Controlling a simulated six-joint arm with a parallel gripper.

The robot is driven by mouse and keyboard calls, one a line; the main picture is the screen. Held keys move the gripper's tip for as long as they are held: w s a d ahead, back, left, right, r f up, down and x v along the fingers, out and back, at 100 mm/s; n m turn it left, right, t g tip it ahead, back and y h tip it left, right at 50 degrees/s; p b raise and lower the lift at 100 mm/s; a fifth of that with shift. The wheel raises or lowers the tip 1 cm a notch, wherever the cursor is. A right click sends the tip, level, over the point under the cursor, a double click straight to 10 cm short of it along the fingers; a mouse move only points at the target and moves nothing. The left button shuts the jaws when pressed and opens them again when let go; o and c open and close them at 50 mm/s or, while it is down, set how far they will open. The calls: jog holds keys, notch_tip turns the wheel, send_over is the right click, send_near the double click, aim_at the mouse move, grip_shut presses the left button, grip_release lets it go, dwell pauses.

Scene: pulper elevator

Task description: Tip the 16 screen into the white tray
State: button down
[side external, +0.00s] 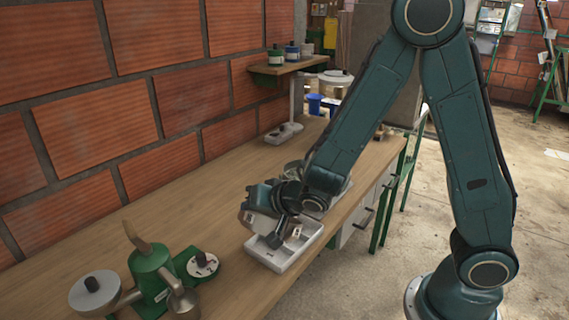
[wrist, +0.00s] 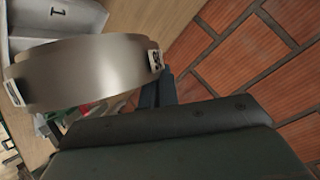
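A round metal screen (wrist: 85,72) fills the upper left of the wrist view, its curved wall facing the camera and a small tab at each side. My gripper (wrist: 157,88) appears shut on the right-hand tab. In the side view my gripper (side external: 272,215) is over the near part of the white tray (side external: 285,262), with the screen (side external: 256,222) tilted beside it. The white tray also shows in the wrist view (wrist: 85,14), with a "1" inside. The screen's contents are hidden.
A green hand-cranked machine (side external: 150,275) with a round pan (side external: 95,292) stands at the near left, beside a green base with a white disc (side external: 203,264). A small white tray (side external: 283,133) lies farther back by the wall. The bench middle is clear.

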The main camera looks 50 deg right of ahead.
jog(key=d+r+m+t+y, duration=0.1)
jog(key=d+m+y, duration=0.8)
jog(key=d, duration=0.9)
jog(key=shift+w+d+r+t+y, duration=0.15)
jog(key=shift+w+d+t+y, duration=0.1)
jog(key=shift+w+t+y, duration=0.25)
dwell(1.2)
dwell(1.7)
jog(key=a+r+n+g+h, duration=0.1)
jog(key=a+r+n+h, duration=0.2)
jog(key=r, duration=0.3)
jog(key=shift+s+a+n+g+h, duration=0.2)
jog(key=shift+a+n+g+h, duration=0.15)
jog(key=shift+a+n, duration=0.2)
jog(key=shift+a+r, duration=0.1)
